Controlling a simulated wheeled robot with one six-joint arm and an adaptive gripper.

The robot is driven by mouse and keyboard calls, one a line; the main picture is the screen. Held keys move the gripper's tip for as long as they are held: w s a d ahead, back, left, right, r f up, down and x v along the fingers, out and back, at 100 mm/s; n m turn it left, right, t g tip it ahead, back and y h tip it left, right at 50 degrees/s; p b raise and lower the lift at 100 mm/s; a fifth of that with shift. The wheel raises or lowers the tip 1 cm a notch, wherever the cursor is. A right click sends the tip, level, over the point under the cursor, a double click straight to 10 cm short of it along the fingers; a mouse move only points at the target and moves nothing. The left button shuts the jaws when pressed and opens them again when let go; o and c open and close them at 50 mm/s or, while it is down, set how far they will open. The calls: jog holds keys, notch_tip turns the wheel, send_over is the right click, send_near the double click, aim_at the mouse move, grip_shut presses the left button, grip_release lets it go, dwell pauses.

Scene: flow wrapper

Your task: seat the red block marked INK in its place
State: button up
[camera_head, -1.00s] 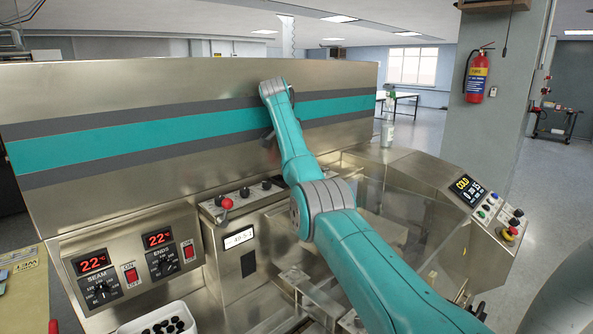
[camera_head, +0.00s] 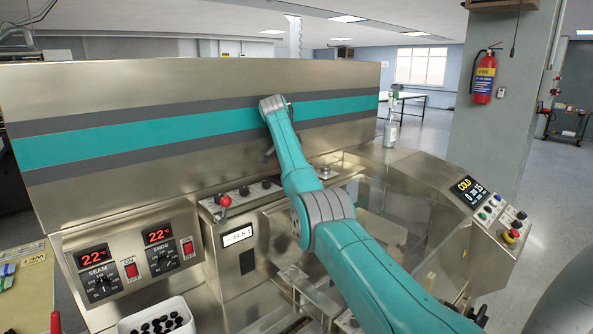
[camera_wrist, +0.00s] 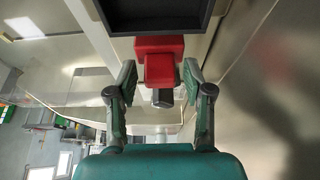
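A red block (camera_wrist: 160,47) shows in the wrist view at top centre, with a narrower red part nearer the camera. A dark round-ended piece (camera_wrist: 163,98) shows below it. My gripper (camera_wrist: 160,69) has its two fingers on either side of the red block. Whether the fingers press on it is not clear. No INK lettering can be read. A black open-topped frame or box (camera_wrist: 112,30) lies just beyond the block at the top edge. In the head view my arm reaches over the machine, and the gripper and block are hidden.
The steel machine's tall panel (camera_head: 85,95) stands behind my arm. A red-knobbed lever (camera_head: 225,201) rises from the ledge. A clear guard (camera_head: 385,205) and a control console (camera_head: 480,200) are on the right. A white bin (camera_head: 155,318) of dark pieces is at the front left.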

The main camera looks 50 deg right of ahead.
jog(key=v, duration=1.1)
jog(key=shift+f, duration=0.1)
